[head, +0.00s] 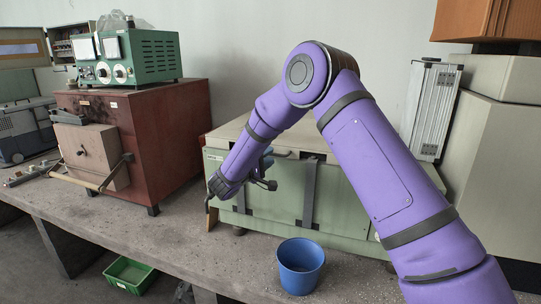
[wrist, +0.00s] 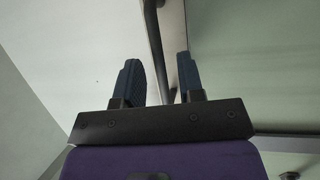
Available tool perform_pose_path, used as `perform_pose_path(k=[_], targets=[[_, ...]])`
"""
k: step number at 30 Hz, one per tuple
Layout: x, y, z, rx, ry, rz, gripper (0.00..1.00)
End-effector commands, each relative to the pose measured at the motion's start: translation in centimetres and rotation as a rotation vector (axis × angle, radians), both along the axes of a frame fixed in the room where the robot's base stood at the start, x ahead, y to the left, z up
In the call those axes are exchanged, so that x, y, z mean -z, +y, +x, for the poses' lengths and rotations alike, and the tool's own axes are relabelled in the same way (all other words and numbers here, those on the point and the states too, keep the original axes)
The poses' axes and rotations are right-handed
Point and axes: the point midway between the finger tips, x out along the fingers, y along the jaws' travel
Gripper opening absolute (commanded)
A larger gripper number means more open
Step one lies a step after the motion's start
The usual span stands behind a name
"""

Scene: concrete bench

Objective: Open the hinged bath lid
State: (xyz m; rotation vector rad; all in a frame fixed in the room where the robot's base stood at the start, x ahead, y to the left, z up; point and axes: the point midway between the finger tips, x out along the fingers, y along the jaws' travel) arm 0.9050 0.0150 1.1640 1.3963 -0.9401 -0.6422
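The bath is a pale green box (head: 345,200) on the bench, with a beige lid (head: 232,131) on top. The lid looks closed; my arm hides part of it. A grey handle-like bar (head: 284,154) shows at the lid's front edge.
A blue bucket (head: 300,266) stands on the bench (head: 185,240) in front of the bath. A red-brown furnace (head: 180,125) stands at left with a green instrument (head: 150,58) on it. A grey finned unit (head: 433,110) and beige cabinet (head: 495,150) stand at right.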

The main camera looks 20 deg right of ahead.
Motion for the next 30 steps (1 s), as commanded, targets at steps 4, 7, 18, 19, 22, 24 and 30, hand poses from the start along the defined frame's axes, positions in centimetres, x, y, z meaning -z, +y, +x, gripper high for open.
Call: perform_pose_path(k=[4,7,18,19,22,24,30], targets=[[-0.2,-1.2,0.7,0.001,0.000,0.000,0.35],[-0.3,-1.5,0.9,0.000,-0.001,0.001,0.35],[-0.3,-1.6,1.0,0.000,0.000,0.000,0.17],[-0.3,-1.6,1.0,0.000,0.000,0.000,0.10],[-0.3,-1.6,1.0,0.000,0.000,0.000,0.00],[-0.3,-1.6,1.0,0.000,0.000,0.000,0.00],[-0.8,-1.6,1.0,-0.001,0.005,0.005,0.00]])
